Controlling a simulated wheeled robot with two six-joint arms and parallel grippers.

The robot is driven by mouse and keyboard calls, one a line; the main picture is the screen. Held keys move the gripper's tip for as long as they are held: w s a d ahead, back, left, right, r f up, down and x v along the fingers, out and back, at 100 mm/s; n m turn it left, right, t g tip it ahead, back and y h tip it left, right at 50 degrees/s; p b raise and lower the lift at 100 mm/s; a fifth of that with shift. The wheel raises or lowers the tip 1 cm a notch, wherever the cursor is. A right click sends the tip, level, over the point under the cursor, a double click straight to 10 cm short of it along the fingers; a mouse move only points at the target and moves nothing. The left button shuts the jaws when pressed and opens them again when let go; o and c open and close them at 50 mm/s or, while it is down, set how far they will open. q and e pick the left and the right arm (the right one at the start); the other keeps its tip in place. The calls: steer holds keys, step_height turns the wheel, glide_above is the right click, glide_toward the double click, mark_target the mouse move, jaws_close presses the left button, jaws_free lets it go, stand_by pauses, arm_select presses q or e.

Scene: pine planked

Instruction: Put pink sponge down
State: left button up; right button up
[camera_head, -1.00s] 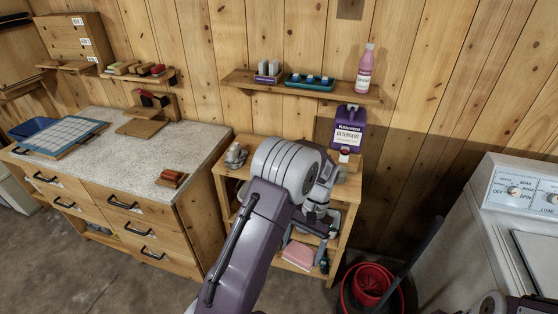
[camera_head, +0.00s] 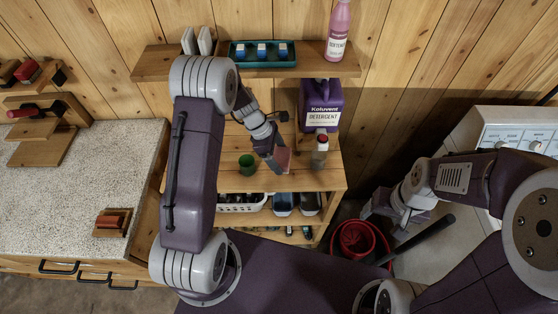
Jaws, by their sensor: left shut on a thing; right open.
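The pink sponge (camera_head: 283,159) is gripped on edge in my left gripper (camera_head: 275,158), over the top of the small wooden shelf unit (camera_head: 310,180). My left gripper is shut on it, and the fingers hide part of it. I cannot tell whether the sponge touches the wood. My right gripper (camera_head: 382,206) is open and empty at the right, above the red bucket, far from the sponge.
A green cup (camera_head: 246,165) stands left of the sponge and a red-capped bottle (camera_head: 320,155) right of it. A purple detergent jug (camera_head: 321,103) stands behind. A wall shelf (camera_head: 155,66) hangs above. A red bucket (camera_head: 357,240) is on the floor.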

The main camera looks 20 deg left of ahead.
mark_target(278, 162)
arm_select(q)
steer(key=shift+w+a+r+n+t, duration=0.1)
steer(key=shift+w+r+n+t, duration=0.15)
steer(key=shift+n, duration=0.65)
steer(key=shift+w+f, duration=0.1)
steer(key=shift+f, duration=0.3)
step_height(278, 162, down, 5)
steer(key=shift+w+a, duration=0.1)
step_height(278, 162, down, 4)
steer(key=shift+f, duration=0.45)
steer(key=o, duration=1.3)
steer(key=shift+c, duration=0.2)
